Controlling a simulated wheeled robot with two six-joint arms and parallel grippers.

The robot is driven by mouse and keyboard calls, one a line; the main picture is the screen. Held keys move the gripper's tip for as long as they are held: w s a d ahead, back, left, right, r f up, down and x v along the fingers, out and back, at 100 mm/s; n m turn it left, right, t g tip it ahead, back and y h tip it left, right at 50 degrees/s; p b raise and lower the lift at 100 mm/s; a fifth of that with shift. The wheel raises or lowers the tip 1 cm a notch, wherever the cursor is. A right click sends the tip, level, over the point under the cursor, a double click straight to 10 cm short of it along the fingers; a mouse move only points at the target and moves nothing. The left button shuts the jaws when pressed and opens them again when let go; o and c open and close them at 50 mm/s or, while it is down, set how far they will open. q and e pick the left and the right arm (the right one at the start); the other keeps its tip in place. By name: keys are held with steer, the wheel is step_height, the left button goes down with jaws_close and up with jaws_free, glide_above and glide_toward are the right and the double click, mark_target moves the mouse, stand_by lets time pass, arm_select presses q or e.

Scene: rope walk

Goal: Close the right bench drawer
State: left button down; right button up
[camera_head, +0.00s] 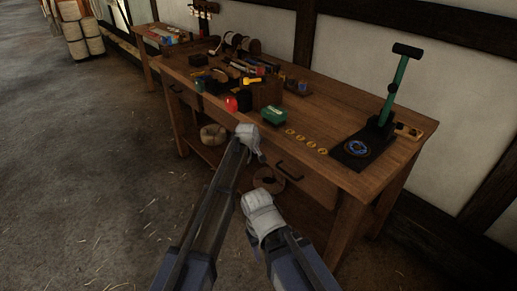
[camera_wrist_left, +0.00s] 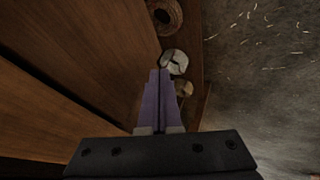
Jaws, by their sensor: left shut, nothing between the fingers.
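The right bench drawer (camera_head: 312,184) is in the front of the wooden workbench, with a dark bar handle (camera_head: 290,171). From the head view I cannot tell how far it stands out. My left gripper (camera_head: 262,157) is just left of the handle, close to the bench front; whether it touches is unclear. In the left wrist view the left gripper (camera_wrist_left: 160,72) is shut with its fingers together and empty, beside brown wooden panels (camera_wrist_left: 95,45) with a dark line between them. My right gripper (camera_head: 259,200) is lower, in front of the bench; its fingers are hidden.
The bench top (camera_head: 335,118) holds a green tin (camera_head: 274,115), several brass discs (camera_head: 306,140), a black base with a green-handled lever (camera_head: 398,85), and tools. A rope coil (camera_head: 213,134) lies on the lower shelf. The floor (camera_head: 80,190) at left is open.

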arm_select(q)
steer(key=a+p+v, duration=0.1)
steer(key=p+v, duration=0.7)
steer(key=v, duration=0.3)
steer(key=shift+s+a+f, duration=0.35)
steer(key=s+a+f+m+g+y, duration=0.1)
steer(key=s+a+m+g, duration=0.1)
steer(key=s+a, duration=0.65)
steer(key=s+a+f+m+g, duration=0.2)
steer(key=s+a, duration=0.3)
steer(key=s, duration=0.7)
steer(key=s+a+f+m+g+y, duration=0.1)
steer(key=s+a+m+g, duration=0.1)
steer(key=s+a, duration=0.65)
steer(key=s+d+r+m+p, duration=0.1)
steer(key=s+d+r+p, duration=0.2)
steer(key=d, duration=0.3)
steer(key=s+d+r+m+g+y+p, duration=0.1)
steer(key=s+d+r+m+p, duration=0.1)
steer(key=d+r+p, duration=0.3)
steer(key=shift+s+d+m+g+p, duration=0.3)
steer(key=shift+s+d, duration=0.6)
steer(key=shift+d, duration=0.05)
